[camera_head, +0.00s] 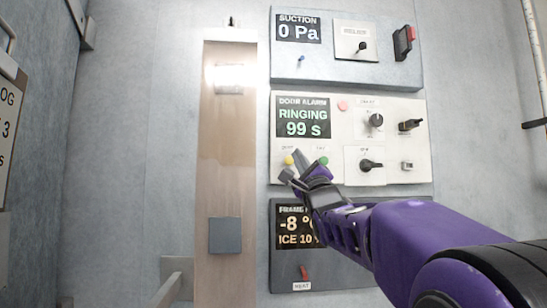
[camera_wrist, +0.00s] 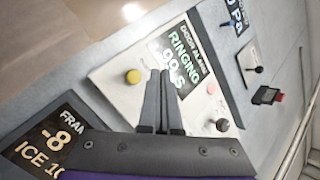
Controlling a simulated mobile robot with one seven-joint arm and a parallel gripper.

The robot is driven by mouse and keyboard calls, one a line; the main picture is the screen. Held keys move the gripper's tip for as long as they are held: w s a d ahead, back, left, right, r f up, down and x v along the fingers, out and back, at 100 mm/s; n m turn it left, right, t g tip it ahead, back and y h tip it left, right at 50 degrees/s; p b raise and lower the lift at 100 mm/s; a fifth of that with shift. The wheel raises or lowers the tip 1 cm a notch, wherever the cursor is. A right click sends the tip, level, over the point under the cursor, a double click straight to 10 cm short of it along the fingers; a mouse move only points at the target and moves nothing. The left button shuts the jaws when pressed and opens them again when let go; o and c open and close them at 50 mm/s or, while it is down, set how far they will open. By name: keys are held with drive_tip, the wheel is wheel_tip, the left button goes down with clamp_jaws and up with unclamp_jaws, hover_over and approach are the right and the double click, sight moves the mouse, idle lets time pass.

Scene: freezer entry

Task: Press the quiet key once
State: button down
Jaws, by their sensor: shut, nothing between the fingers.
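The door alarm panel (camera_head: 310,185) reads RINGING 99 S on its display (camera_head: 303,116). A yellow key (camera_head: 289,160) sits below the display at left, under a small label that I cannot read surely. A green key (camera_head: 323,160) sits to its right. My gripper (camera_head: 293,166) is shut and empty, its tips in front of the panel near the yellow key. In the wrist view the fingertips (camera_wrist: 160,72) lie just right of the yellow key (camera_wrist: 133,76), and the green key is hidden. I cannot tell the gap to the panel.
A suction panel (camera_head: 345,70) is above; a frame heat panel (camera_head: 290,255), partly behind my arm, is below. A wooden post (camera_head: 226,150) stands left.

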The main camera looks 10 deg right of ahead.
drive_tip(key=w+p, duration=0.3)
drive_tip(key=w, duration=0.3)
drive_tip(key=shift+w, duration=0.2)
idle(1.9)
drive_tip(key=shift+w+p, duration=0.3)
drive_tip(key=shift+p, duration=0.05)
drive_tip(key=shift+w+p, duration=0.3)
drive_tip(key=shift+w, duration=0.2)
idle(0.6)
drive_tip(key=shift+s, duration=0.1)
drive_tip(key=shift+s+b, duration=0.8)
drive_tip(key=shift+s, duration=0.1)
drive_tip(key=shift+s+b, duration=1.75)
drive_tip(key=shift+s, duration=0.65)
